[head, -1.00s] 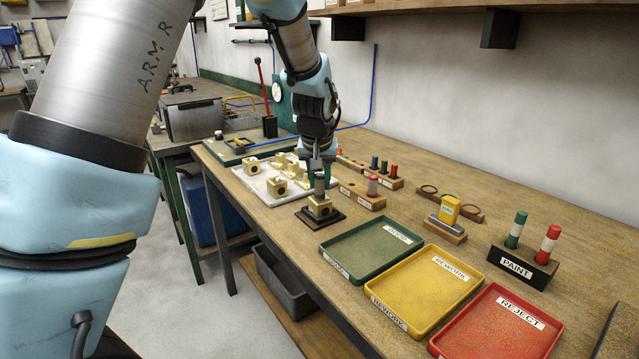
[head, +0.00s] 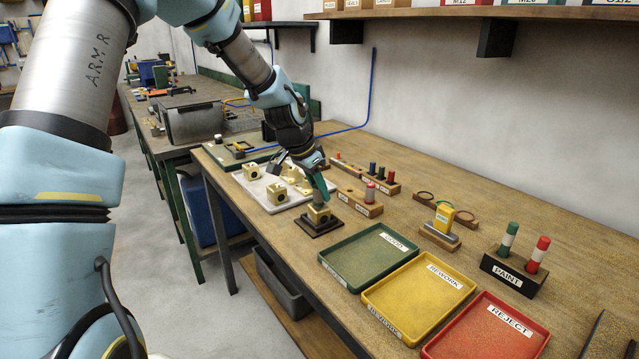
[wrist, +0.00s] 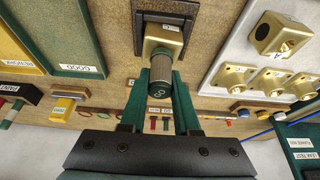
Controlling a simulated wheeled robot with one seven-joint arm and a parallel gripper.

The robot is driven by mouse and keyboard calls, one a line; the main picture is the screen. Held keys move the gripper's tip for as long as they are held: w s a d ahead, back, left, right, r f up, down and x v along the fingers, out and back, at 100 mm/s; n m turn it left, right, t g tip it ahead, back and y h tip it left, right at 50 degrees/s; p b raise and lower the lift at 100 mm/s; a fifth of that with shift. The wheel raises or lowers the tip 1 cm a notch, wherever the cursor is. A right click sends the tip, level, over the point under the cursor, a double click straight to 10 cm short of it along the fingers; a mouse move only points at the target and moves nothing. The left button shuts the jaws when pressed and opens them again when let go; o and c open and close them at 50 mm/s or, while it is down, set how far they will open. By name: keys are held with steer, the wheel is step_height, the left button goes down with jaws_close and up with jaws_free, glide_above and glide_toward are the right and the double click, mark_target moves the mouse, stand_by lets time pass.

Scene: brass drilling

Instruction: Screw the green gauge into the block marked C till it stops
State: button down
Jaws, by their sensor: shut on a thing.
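My gripper (wrist: 160,96) has its green fingers shut on the gauge (wrist: 161,72), a grey knurled cylinder with a dark green end marked 8. The gauge's other end meets the top of a brass block (wrist: 165,36). The thread is hidden, so its depth cannot be told. The block sits in a black fixture (head: 320,226) on the bench, and it shows under my gripper in the head view (head: 318,212). No letter can be read on this block. In the head view my gripper (head: 322,192) is tilted and hides most of the gauge.
A white tray (head: 262,203) with several brass blocks lies left of the fixture; one is marked A (wrist: 284,36). A wooden gauge rack (head: 350,201) stands close right. Green (head: 350,274), yellow (head: 380,302) and red trays (head: 450,345) lie nearer the front.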

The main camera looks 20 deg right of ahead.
steer(key=shift+f, duration=0.1)
stand_by(0.3)
steer(key=shift+c, duration=0.8)
jaws_free()
steer(key=shift+r+p, duration=2.55)
steer(key=shift+r, duration=1.05)
